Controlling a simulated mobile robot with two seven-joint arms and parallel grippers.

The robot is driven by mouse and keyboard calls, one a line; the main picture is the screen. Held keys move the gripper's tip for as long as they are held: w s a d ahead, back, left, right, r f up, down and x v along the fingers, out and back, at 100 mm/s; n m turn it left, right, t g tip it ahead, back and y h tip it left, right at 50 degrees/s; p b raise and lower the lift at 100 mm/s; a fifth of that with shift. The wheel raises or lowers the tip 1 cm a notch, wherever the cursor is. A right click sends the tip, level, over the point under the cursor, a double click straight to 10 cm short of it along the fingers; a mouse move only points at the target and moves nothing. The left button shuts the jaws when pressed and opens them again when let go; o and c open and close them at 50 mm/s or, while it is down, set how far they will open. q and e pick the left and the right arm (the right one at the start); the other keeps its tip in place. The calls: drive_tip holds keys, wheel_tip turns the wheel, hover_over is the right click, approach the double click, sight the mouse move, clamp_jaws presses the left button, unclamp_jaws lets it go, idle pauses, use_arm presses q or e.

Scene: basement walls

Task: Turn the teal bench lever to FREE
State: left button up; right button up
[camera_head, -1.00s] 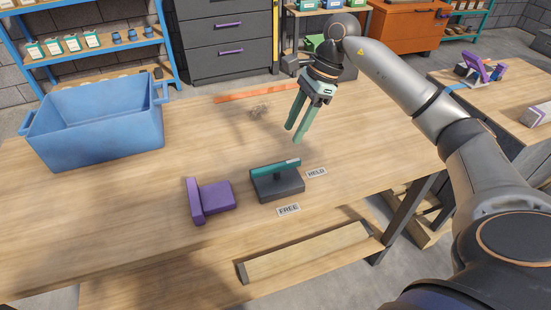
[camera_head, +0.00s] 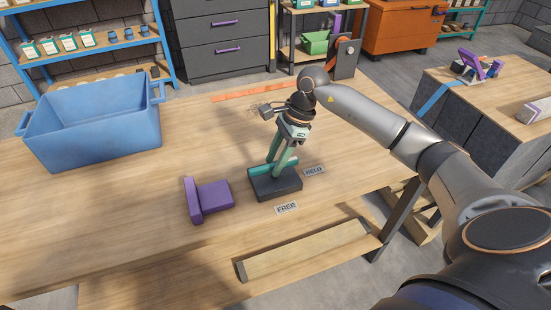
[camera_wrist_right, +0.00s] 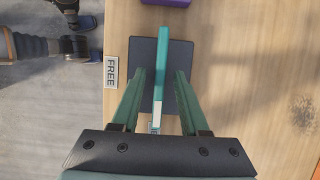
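The teal lever (camera_head: 258,169) sits on a dark block base (camera_head: 282,187) on the workbench. In the right wrist view the lever (camera_wrist_right: 161,75) runs lengthwise along the base, its pale tip toward the gripper. The HELD label (camera_head: 314,171) is by the tip end; the FREE label (camera_head: 287,208) is in front of the base. My right gripper (camera_head: 277,171) points down at the lever. In the wrist view its green fingers (camera_wrist_right: 160,78) are open, one on each side of the lever, with gaps showing. My left gripper is not in view.
A purple L-shaped block (camera_head: 208,197) lies just left of the base. A blue crate (camera_head: 95,125) stands at the back left of the bench. An orange strip (camera_head: 260,92) lies near the far edge. Bare wood (camera_head: 110,210) is free at the left front.

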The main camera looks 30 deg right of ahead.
clamp_jaws()
idle(0.3)
